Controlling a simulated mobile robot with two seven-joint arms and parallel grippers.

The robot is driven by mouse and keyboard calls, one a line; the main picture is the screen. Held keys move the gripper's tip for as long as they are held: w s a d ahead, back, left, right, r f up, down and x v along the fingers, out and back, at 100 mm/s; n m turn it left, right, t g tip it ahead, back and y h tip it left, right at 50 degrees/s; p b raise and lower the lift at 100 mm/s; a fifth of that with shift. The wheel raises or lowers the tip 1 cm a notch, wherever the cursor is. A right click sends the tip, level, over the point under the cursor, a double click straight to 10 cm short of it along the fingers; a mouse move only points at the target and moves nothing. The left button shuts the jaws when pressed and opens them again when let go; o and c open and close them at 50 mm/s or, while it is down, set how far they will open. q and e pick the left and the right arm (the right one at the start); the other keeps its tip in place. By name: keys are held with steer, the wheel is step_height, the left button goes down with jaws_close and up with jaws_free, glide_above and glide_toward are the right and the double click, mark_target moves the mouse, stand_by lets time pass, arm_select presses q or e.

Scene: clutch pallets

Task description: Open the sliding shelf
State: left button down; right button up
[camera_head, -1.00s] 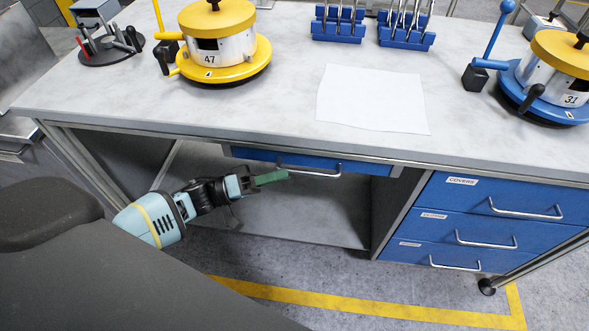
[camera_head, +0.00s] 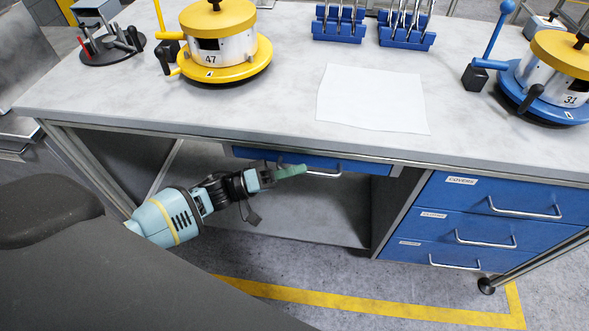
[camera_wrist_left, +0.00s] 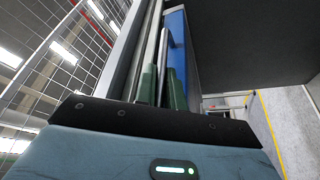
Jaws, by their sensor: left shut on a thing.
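The sliding shelf (camera_head: 355,165) is a shallow blue drawer under the worktop, with a silver bar handle (camera_head: 326,174). Its front sits close under the table edge and looks shut. My left gripper (camera_head: 291,171) reaches in from the left, its green fingers at the left part of the handle. In the left wrist view the handle (camera_wrist_left: 162,62) runs between the two green fingers (camera_wrist_left: 163,88), which are shut on it; the blue front (camera_wrist_left: 177,35) is beside it. My right gripper is not in view.
The worktop (camera_head: 280,120) above holds a yellow clutch (camera_head: 222,58), a blue clutch (camera_head: 545,85), blue tool racks (camera_head: 340,28) and a paper sheet (camera_head: 372,98). A cabinet of blue drawers (camera_head: 470,222) stands at right. Below the shelf is an open space with a grey lower board.

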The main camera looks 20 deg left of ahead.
arm_select(q)
steer(key=shift+s, duration=0.1)
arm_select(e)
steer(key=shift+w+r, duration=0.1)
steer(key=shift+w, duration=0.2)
